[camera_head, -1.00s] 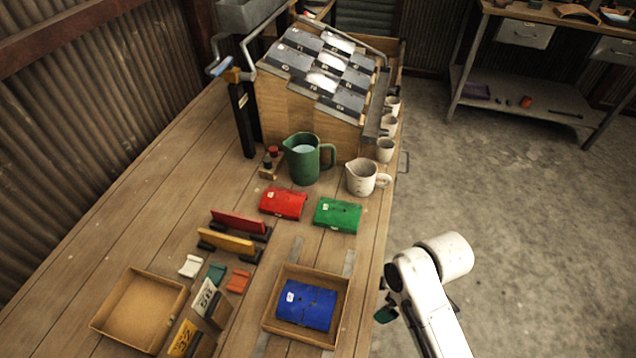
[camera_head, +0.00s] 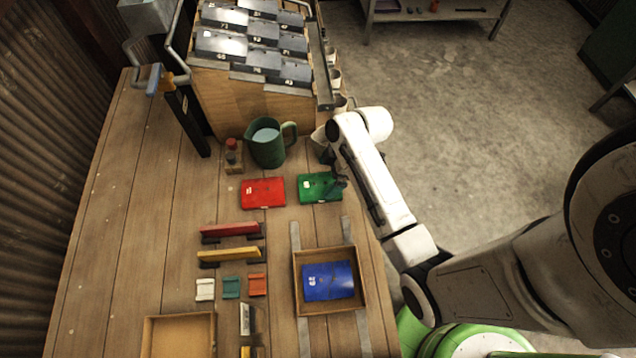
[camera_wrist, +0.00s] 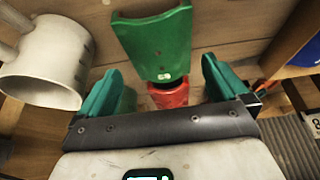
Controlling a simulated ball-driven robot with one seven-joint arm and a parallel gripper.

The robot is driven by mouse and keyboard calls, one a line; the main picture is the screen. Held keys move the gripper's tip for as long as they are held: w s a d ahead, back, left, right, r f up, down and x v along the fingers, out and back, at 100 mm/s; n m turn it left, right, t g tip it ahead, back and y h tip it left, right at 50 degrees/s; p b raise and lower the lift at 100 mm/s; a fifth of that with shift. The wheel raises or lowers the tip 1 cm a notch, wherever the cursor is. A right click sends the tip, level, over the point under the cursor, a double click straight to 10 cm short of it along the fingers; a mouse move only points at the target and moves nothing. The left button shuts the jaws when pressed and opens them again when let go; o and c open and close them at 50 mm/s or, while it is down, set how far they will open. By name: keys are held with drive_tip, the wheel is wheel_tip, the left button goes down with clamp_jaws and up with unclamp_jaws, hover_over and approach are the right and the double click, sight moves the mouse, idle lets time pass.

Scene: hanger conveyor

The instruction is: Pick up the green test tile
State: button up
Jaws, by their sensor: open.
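The green test tile (camera_head: 318,188) lies flat on the wooden table, right of the red tile (camera_head: 262,193). My gripper (camera_head: 341,183) is at its right edge in the head view, with the arm reaching in from the right. In the wrist view the green tile (camera_wrist: 158,45) lies ahead, roughly centred between the two open green fingers (camera_wrist: 162,72). The fingers hold nothing. I cannot tell whether they touch the tile.
A white jug (camera_wrist: 45,65) stands close beside my gripper, mostly hidden by my arm in the head view. A green jug (camera_head: 268,145) stands behind the tiles. A box (camera_head: 298,300) holding a blue tile (camera_head: 330,281) sits in front. Bare table lies between.

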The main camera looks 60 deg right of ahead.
sight(322, 183)
drive_tip(key=shift+p+x, duration=0.65)
drive_tip(key=shift+x, duration=2)
drive_tip(key=shift+d, duration=0.1)
drive_tip(key=shift+c, duration=0.4)
drive_tip(key=c, duration=0.8)
